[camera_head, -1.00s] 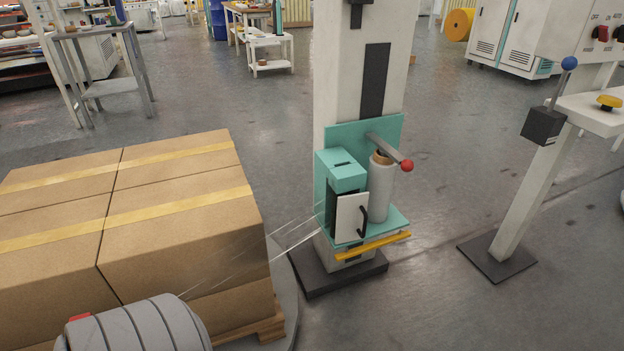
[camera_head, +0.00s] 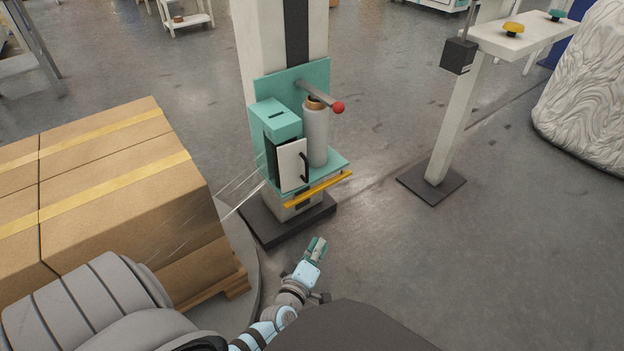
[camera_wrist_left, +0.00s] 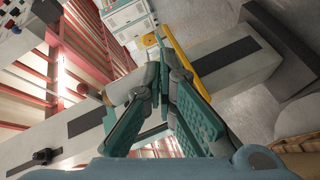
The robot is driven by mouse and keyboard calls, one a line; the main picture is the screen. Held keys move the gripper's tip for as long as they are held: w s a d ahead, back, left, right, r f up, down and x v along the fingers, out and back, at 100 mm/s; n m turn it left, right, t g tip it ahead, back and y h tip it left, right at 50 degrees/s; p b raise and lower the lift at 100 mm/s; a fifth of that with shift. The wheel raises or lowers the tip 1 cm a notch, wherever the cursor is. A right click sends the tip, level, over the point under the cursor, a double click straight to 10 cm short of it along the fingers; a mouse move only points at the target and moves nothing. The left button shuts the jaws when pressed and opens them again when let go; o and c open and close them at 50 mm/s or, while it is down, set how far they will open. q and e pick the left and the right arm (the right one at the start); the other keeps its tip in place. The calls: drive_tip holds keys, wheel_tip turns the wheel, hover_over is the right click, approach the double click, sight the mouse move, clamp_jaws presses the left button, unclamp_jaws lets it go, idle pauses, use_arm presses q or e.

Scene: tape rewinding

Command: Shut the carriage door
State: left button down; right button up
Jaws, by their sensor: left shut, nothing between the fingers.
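The carriage (camera_head: 278,118) is a teal housing on a pale upright mast. Its white door panel (camera_head: 291,166) has a black handle (camera_head: 305,167). A dark gap shows along the panel's left side, so the door looks ajar. A pale film roll (camera_head: 317,138) stands to its right. My left gripper (camera_head: 318,245) is low in front of the carriage, below the yellow bar and apart from the door. Its teal fingers are shut and empty, as the left wrist view (camera_wrist_left: 160,85) shows. I cannot pick out the door in that view. My right gripper is not in view.
A yellow bar (camera_head: 318,189) runs along the carriage's lower front. A red-knobbed lever (camera_head: 337,107) sticks out above the roll. Taped boxes (camera_head: 120,195) on a pallet stand at left, with film strands stretching to the carriage. A control post (camera_head: 450,140) stands at right. Floor between is clear.

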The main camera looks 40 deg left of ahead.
use_arm(q)
drive_tip(key=w+a+r+n+y, duration=0.1)
drive_tip(key=a+r+n+y, duration=0.5)
drive_tip(key=a+n, duration=0.15)
drive_tip(key=b, duration=0.3)
approach(307, 175)
drive_tip(key=shift+n+h, duration=0.35)
drive_tip(key=shift+h, duration=0.05)
drive_tip(key=b+x, duration=0.2)
drive_tip(key=x, duration=0.4)
drive_tip(key=shift+a, duration=0.3)
drive_tip(key=shift+w+a+r, duration=0.15)
drive_tip(key=shift+w, duration=0.1)
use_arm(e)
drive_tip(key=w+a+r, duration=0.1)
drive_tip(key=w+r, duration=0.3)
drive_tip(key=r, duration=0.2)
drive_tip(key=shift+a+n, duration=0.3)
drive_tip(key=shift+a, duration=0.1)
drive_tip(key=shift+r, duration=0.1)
